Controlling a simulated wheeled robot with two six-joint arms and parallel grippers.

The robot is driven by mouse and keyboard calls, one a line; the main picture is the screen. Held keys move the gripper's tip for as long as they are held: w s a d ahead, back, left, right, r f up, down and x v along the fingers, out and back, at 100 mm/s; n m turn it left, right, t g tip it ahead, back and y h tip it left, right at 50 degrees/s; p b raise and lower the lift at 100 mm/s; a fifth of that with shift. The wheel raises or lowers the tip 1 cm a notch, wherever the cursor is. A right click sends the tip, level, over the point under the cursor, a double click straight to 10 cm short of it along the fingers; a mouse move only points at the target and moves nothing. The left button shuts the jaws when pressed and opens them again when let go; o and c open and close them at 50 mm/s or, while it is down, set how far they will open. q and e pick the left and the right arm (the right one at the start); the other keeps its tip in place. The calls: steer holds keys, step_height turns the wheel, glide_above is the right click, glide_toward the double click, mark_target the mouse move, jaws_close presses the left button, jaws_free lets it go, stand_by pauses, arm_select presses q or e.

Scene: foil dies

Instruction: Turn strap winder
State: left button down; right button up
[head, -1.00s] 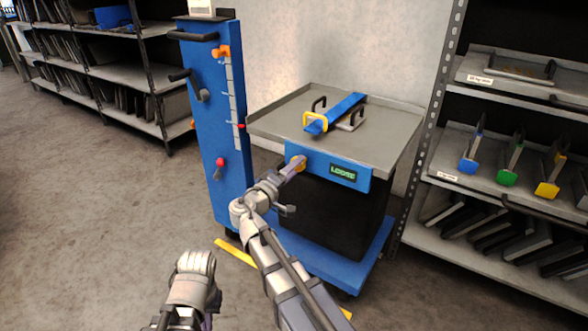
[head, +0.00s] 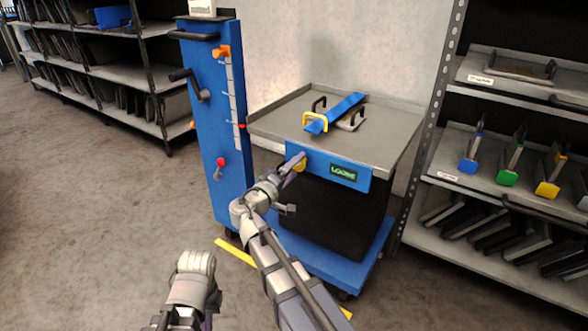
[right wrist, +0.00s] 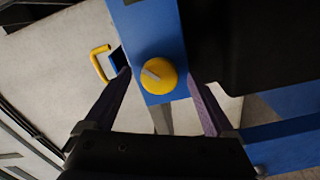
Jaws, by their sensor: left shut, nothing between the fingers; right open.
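The strap winder is a round yellow knob (head: 301,162) with a pale marker line, on the blue front panel of the cart. In the right wrist view the knob (right wrist: 158,76) sits between my two purple fingertips, with space on both sides. My right gripper (head: 292,167) is open at the knob and partly covers it in the head view. A blue strap (head: 335,113) lies across the grey cart top, through a yellow loop (head: 315,122). A green-lit display (head: 343,173) beside the knob seems to read LOOSE. My left gripper (head: 209,317) is shut and empty, low and partly hidden.
A blue column (head: 215,140) with levers stands left of the cart. Shelves (head: 480,185) with coloured-handled items stand at the right, and dark racks (head: 120,75) at the back left. Grey floor (head: 90,230) is clear at the left.

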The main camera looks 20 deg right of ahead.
steer(key=shift+s, duration=0.1)
steer(key=v, duration=0.7)
steer(key=shift+s+a, duration=0.15)
steer(key=shift+a, duration=0.2)
steer(key=shift+w+d+m, duration=0.9)
steer(key=shift+d+m, duration=0.1)
steer(key=shift+d, duration=0.15)
steer(key=shift+w+d+m, duration=0.85)
steer(key=shift+d+m, duration=0.15)
steer(key=shift+d, duration=0.15)
steer(key=shift+w+d+m, duration=0.9)
steer(key=shift+d+m, duration=0.1)
steer(key=shift+d, duration=0.1)
steer(key=shift+c, duration=0.4)
steer(key=c, duration=1.3)
